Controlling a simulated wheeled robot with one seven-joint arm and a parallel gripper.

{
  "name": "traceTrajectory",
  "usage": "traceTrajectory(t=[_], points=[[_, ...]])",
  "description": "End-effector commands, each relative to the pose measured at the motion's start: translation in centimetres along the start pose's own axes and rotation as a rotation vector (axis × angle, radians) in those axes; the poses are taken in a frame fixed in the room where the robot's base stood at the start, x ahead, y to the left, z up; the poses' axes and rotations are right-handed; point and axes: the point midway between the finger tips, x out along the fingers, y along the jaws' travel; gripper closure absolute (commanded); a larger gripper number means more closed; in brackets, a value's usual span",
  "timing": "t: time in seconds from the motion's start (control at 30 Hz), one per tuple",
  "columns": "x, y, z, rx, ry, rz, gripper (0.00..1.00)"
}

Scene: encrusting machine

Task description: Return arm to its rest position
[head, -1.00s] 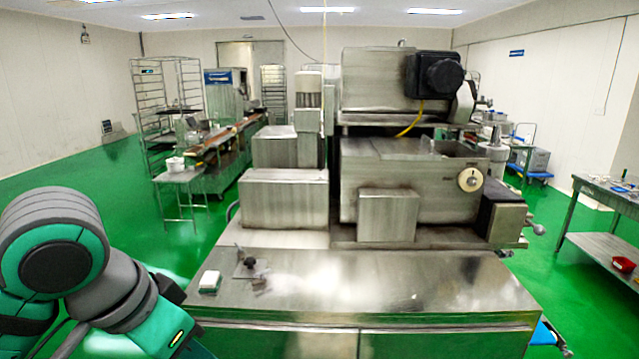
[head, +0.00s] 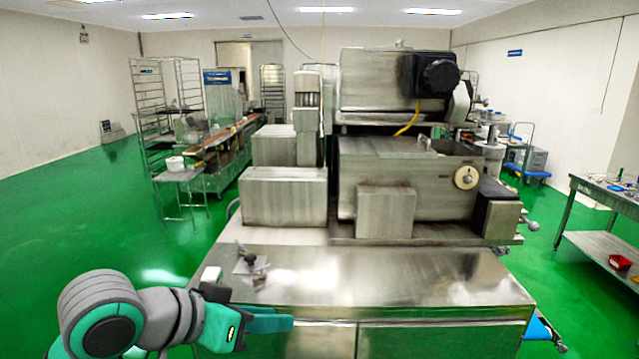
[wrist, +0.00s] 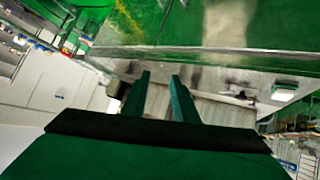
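My arm (head: 105,315) is folded low at the left in the head view. My gripper (head: 284,322) points right, in front of the steel table's near edge (head: 400,318). In the wrist view, my gripper (wrist: 161,75) shows two green fingers with a gap between them and nothing held. It is open and empty. The encrusting machine (head: 410,180) stands on the steel table, beyond the gripper and apart from it.
A small white block (head: 210,276) and a dark knobbed part (head: 250,262) lie on the table's left end. Green floor (head: 60,220) is open at left. A side table (head: 605,200) with a red bin (head: 620,262) stands at right.

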Motion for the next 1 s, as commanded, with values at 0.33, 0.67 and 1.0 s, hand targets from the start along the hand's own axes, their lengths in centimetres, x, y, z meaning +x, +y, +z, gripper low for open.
traceTrajectory(t=[0.33,0.67,1.0], points=[[6.5,0.9,-2.5,-0.143,0.363,0.12,0.74],[11.3,0.5,-1.4,-0.324,0.627,0.133,0.74],[15.9,0.0,4.0,-0.513,0.8,0.044,0.74]])
